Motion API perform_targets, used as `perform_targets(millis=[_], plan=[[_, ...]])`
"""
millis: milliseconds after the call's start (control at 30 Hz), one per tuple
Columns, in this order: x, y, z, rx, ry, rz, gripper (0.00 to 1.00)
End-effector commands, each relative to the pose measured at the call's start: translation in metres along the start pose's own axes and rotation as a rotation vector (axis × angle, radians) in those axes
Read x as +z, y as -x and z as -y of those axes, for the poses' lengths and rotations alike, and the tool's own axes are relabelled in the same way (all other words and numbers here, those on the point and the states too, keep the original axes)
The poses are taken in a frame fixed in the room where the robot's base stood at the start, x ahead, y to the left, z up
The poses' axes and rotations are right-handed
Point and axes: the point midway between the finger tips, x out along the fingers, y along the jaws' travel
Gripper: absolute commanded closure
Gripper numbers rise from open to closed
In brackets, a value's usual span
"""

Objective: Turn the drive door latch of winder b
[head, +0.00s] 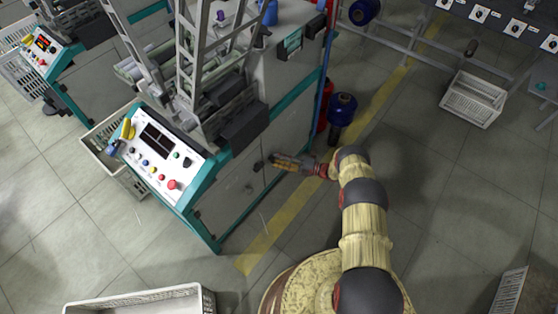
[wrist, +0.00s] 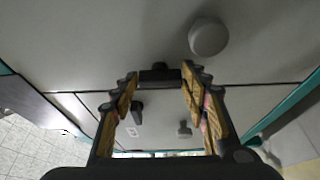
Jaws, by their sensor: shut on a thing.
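My gripper (head: 277,161) reaches from the right to the grey side door (head: 230,194) of the near winder (head: 205,150). In the wrist view my gripper (wrist: 160,78) has its two yellow-padded fingers on either side of a small dark latch (wrist: 160,73) on the grey panel, shut on it. The latch sits close to the door seam. Its exact angle is hard to tell, as the fingertips cover its ends. A dark knob (head: 258,167) shows on the door left of my fingers in the head view. No winder letter is readable.
In the wrist view a round grey knob (wrist: 208,37) sits right of the latch, and a dark handle (wrist: 137,112) shows between the fingers. Blue spools (head: 342,106) stand behind my arm. A white crate (head: 474,98) lies right; the floor between is clear.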

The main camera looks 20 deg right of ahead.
Motion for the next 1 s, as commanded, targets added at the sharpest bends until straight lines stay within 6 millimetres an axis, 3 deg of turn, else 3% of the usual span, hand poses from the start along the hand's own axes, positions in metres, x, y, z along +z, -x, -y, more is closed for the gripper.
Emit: perform_targets(millis=[433,467,767,1000], plan=[[0.0021,0.0005,0.0003,0.002,-0.009,0.005,0.8],[0.0021,0.0005,0.0003,0.002,-0.009,0.005,0.54],[0.001,0.0002,0.0002,0.003,-0.009,0.002,0.37],[0.0006,0.0001,0.0002,0.003,-0.009,0.002,0.36]])
